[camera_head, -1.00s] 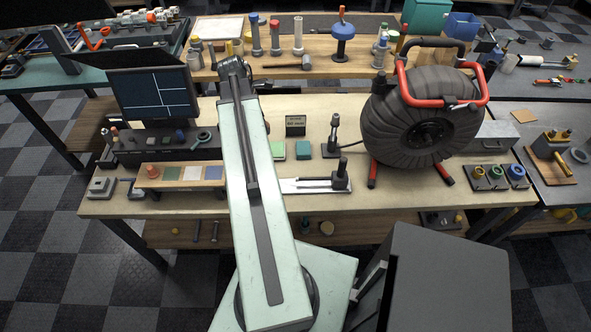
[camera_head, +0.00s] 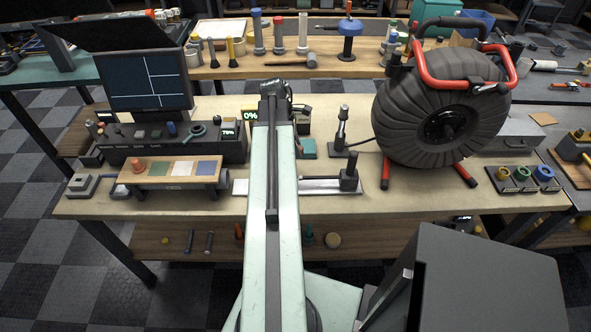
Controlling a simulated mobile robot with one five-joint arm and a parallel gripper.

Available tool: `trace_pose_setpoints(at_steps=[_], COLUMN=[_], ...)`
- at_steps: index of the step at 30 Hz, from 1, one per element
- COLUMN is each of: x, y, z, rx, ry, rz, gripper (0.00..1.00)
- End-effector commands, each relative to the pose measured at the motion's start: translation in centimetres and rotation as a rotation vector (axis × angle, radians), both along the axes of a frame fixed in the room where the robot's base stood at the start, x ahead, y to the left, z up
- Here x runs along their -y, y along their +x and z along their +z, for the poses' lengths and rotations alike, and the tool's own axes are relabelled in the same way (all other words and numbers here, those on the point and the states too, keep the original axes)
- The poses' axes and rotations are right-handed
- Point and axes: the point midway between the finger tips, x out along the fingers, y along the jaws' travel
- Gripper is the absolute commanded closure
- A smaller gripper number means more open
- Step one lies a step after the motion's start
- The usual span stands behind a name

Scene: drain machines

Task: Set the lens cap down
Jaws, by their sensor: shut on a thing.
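My arm (camera_head: 262,200) reaches straight out over the workbench (camera_head: 400,193) and ends in a dark joint (camera_head: 276,88) near the bench's back edge. My gripper is not visible; the arm hides the region beyond and below this joint. I cannot make out a lens cap anywhere, and whatever is at the gripper is hidden too. A teal pad (camera_head: 308,149) lies just right of the arm. A small raised stand (camera_head: 170,184) with coloured squares and an orange knob (camera_head: 138,164) sits left of the arm.
A monitor (camera_head: 148,82) and control box (camera_head: 175,148) stand at left. A small 0% display (camera_head: 250,115) shows beside the arm. A black stand (camera_head: 342,130) and a large red-framed hose reel (camera_head: 440,110) are at right. Bare bench shows along the front right.

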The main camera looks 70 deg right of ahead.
Motion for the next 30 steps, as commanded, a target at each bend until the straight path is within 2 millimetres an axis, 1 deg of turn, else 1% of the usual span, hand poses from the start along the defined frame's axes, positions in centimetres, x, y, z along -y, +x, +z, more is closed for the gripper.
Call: trace_pose_setpoints(at_steps=[1, 3, 5, 9, 10, 11, 15, 17, 18, 24, 29, 30], x=[0.0, 0.0, 0.0, 0.0, 0.0, 0.0, 0.0, 0.0, 0.0, 0.0, 0.0, -0.1], y=[0.0, 0.0, 0.0, 0.1, 0.1, 0.1, 0.1, 0.1, 0.1, 0.1, 0.2, 0.2], z=[-2.4, -3.7, -4.2, -4.0, -4.2, -4.5, -7.0, -7.8, -8.0, -7.5, -8.0, -7.8], rx=[0.0, 0.0, 0.0, 0.0, 0.0, 0.0, 0.0, 0.0, 0.0, 0.0, 0.0, 0.0], ry=[0.0, 0.0, 0.0, 0.0, 0.0, 0.0, 0.0, 0.0, 0.0, 0.0, 0.0, 0.0], rz=[0.001, 0.001, 0.001, 0.002, 0.002, 0.002, 0.002, 0.002, 0.002, 0.003, 0.003, 0.003], gripper=[0.98, 0.98, 0.98, 0.98, 0.98, 0.98, 0.98, 0.98, 0.98, 0.98, 0.98, 0.51])
